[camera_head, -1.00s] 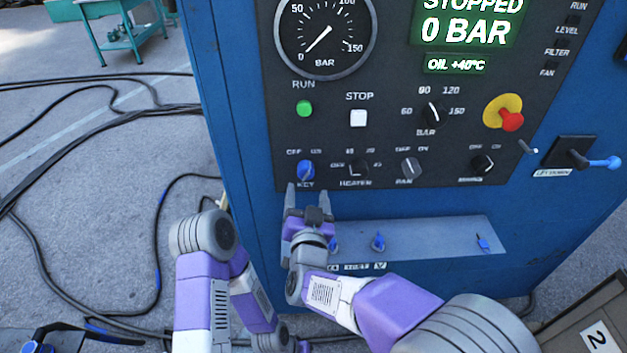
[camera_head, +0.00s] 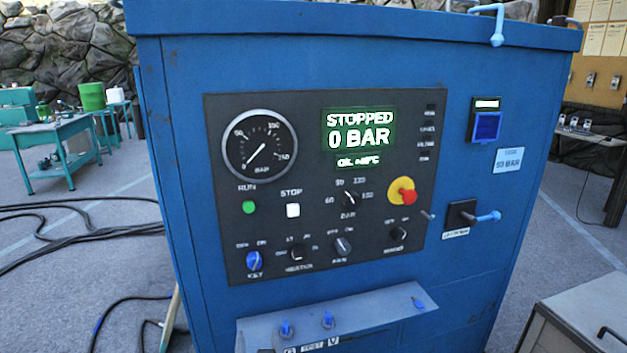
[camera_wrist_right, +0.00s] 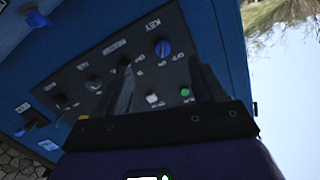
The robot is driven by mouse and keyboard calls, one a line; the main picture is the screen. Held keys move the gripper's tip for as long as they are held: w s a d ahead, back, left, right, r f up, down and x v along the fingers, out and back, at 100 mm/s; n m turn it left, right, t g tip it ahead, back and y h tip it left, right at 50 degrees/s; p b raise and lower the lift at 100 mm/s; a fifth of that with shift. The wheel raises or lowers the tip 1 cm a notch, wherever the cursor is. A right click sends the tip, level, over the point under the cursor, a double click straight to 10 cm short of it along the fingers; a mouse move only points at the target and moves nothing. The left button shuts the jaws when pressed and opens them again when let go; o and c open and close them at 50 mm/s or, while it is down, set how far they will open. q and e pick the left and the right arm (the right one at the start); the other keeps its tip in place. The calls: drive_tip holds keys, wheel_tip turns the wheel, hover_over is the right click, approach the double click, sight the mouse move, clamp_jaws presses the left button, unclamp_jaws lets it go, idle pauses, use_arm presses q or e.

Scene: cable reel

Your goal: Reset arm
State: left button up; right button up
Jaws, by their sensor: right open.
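My right gripper (camera_wrist_right: 162,70) shows in the right wrist view. Its two dark fingers are spread apart with nothing between them, pointing toward the control panel (camera_wrist_right: 75,85). The blue key knob (camera_wrist_right: 162,48) appears in the gap between the fingers, apart from them; the exact distance cannot be told. In the head view the black control panel (camera_head: 320,270) is unobstructed, with the key knob (camera_head: 254,261) at its lower left. The screen (camera_head: 358,135) reads STOPPED, 0 BAR. Neither gripper can be made out in the head view, and my left gripper is out of sight.
The blue cabinet (camera_head: 180,150) fills the middle. A sloped shelf (camera_head: 375,305) with blue-tipped items juts out below the panel. A grey case (camera_head: 580,315) stands at the lower right. Black cables (camera_head: 85,225) lie on the floor at left. A teal table (camera_head: 60,140) stands behind.

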drive_tip(key=d+f+g+h+p, duration=0.1)
drive_tip(key=d+f+g, duration=0.3)
drive_tip(key=d+f, duration=0.45)
drive_tip(key=d+f+g+h+p, duration=0.1)
drive_tip(key=d+f+g+p, duration=0.3)
drive_tip(key=f, duration=0.8)
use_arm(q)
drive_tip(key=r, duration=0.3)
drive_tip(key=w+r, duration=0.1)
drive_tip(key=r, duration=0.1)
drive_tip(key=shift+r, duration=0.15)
use_arm(e)
drive_tip(key=s+d+f+g, duration=0.2)
drive_tip(key=s+d+f, duration=0.1)
drive_tip(key=s, duration=0.4)
drive_tip(key=s+d+f+m+g+y, duration=0.1)
drive_tip(key=s+d+f+g, duration=0.2)
drive_tip(key=s+f, duration=0.2)
drive_tip(key=s+d+f+m+g, duration=0.1)
drive_tip(key=s+f, duration=0.3)
drive_tip(key=s, duration=0.6)
drive_tip(key=shift+d+f+g+y, duration=0.3)
drive_tip(key=shift+d+f+g, duration=0.1)
drive_tip(key=shift+d+g, duration=0.5)
